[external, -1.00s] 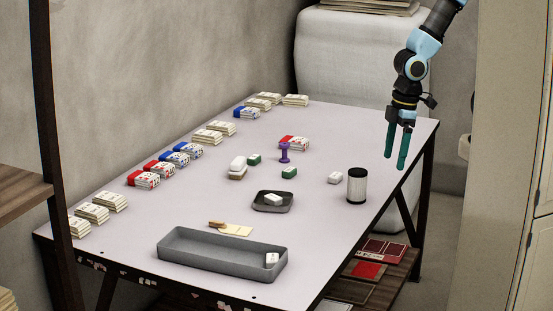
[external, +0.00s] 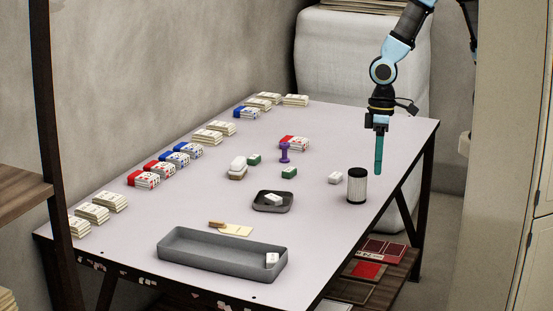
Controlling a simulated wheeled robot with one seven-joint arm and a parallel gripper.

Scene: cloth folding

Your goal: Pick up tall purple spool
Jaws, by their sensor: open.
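The tall purple spool (external: 284,152) stands upright near the middle of the table, just in front of a red-and-white folded cloth stack. My gripper (external: 378,172) points down over the right side of the table, well to the right of the spool and apart from it. Its teal fingers overlap in this view, so the gap between them is hidden. I see nothing held in it.
A dark cylinder with a pale mesh side (external: 357,186) and a small white block (external: 335,178) stand near my gripper. Green-and-white blocks (external: 289,173) lie near the spool. A dark square dish (external: 272,201) and a long grey tray (external: 222,258) are nearer the front.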

